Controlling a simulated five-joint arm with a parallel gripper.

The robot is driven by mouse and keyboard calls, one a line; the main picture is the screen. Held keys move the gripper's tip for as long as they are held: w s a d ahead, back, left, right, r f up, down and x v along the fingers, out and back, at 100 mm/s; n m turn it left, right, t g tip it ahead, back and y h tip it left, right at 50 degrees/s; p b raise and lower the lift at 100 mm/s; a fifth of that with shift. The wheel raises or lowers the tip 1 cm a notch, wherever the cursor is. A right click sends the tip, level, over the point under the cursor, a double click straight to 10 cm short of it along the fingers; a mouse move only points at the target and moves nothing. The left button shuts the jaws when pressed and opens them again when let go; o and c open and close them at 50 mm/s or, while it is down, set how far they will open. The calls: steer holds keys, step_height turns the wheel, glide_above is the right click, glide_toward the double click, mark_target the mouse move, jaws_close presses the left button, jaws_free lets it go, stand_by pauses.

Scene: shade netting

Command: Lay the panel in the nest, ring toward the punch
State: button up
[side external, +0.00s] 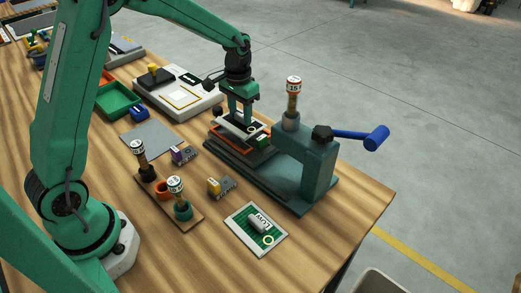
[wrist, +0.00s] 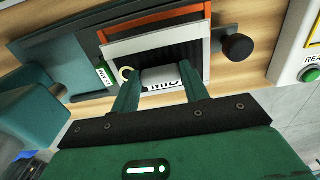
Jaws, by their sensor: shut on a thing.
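My gripper (side external: 241,117) is shut on the white roll-shaped grip of a dark panel with a pale edge. The panel (side external: 226,125) is over the orange-edged nest (side external: 222,143) on the press bed; the wrist view shows the panel (wrist: 147,46) beside the nest's orange rim (wrist: 140,27). The panel looks slightly above the nest, but contact is hard to tell. The panel's pale ring (wrist: 124,73) is at its left end in the wrist view, on the side of the teal press. The punch (side external: 293,100) stands upright in the press head, right of my gripper (wrist: 163,88).
The press has a blue-handled lever (side external: 360,134) extending right. A green card (side external: 257,229) with a roll and ring lies in front. A wooden rack (side external: 167,195) with punches stands left of it. A white device (side external: 178,94) and green tray (side external: 117,101) are behind.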

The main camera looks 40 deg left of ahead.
steer(key=shift+f, duration=1.5)
steer(key=shift+f, duration=0.3)
stand_by(0.5)
steer(key=o, duration=1.1)
steer(key=shift+c, duration=0.2)
steer(key=shift+r, duration=0.2)
steer(key=shift+r, duration=3.75)
